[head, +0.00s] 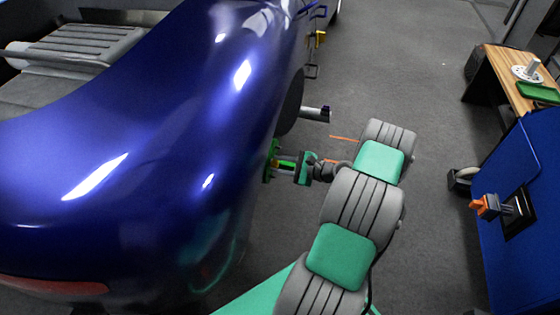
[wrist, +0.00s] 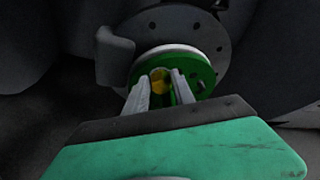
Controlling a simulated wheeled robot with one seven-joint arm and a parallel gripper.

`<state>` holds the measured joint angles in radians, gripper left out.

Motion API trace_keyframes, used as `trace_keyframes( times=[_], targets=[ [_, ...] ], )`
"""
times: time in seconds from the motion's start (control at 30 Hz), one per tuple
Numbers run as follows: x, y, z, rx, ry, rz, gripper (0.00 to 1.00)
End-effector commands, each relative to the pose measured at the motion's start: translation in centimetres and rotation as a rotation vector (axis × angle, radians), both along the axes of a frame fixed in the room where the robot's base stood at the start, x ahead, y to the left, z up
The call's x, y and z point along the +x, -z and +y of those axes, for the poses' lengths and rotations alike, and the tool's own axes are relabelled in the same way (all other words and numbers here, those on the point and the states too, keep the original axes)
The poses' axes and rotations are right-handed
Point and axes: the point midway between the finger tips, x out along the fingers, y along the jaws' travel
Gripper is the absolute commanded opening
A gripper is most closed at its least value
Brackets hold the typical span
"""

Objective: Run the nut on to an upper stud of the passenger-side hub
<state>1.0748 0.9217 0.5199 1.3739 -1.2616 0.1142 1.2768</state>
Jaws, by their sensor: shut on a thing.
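The hub is a green disc (wrist: 206,72) with a pale rim, in front of a darker round plate in the wrist view. In the head view the green hub (head: 268,160) shows edge-on at the side of the blue car. My gripper (wrist: 160,88) has its two grey fingers shut on a yellow-brown nut (wrist: 160,76), against or just before the hub face. Whether the nut sits on a stud cannot be told; the fingers hide that spot. A small dark stud (wrist: 200,86) shows at the lower right of the disc. In the head view my gripper (head: 282,164) reaches leftward to the hub.
The glossy blue car body (head: 150,130) fills the left. A dark grey block (wrist: 115,58) stands beside the disc at its left. A wooden bench (head: 505,75) with a green tray (head: 538,92) and a blue cabinet (head: 515,220) stand at right. The grey floor between is mostly clear.

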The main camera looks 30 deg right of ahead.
Motion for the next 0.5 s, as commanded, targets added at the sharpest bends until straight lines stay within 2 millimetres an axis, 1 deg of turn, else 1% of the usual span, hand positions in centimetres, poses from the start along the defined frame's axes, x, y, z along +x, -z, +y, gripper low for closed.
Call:
trace_keyframes(
  times=[0.03, 0.2, 0.3, 0.4, 0.5],
  targets=[
    [-0.3, 0.4, 0.5, 0.070, -0.008, 0.069, 0.00],
    [-0.4, 1.1, 0.6, 0.296, -0.006, 0.271, 0.00],
    [-0.5, 1.4, 0.8, 0.395, -0.005, 0.358, 0.00],
    [-0.6, 1.3, 1.0, 0.435, -0.007, 0.393, 0.00],
    [-0.5, 1.3, 1.2, 0.436, -0.009, 0.394, 0.00]
  ],
)
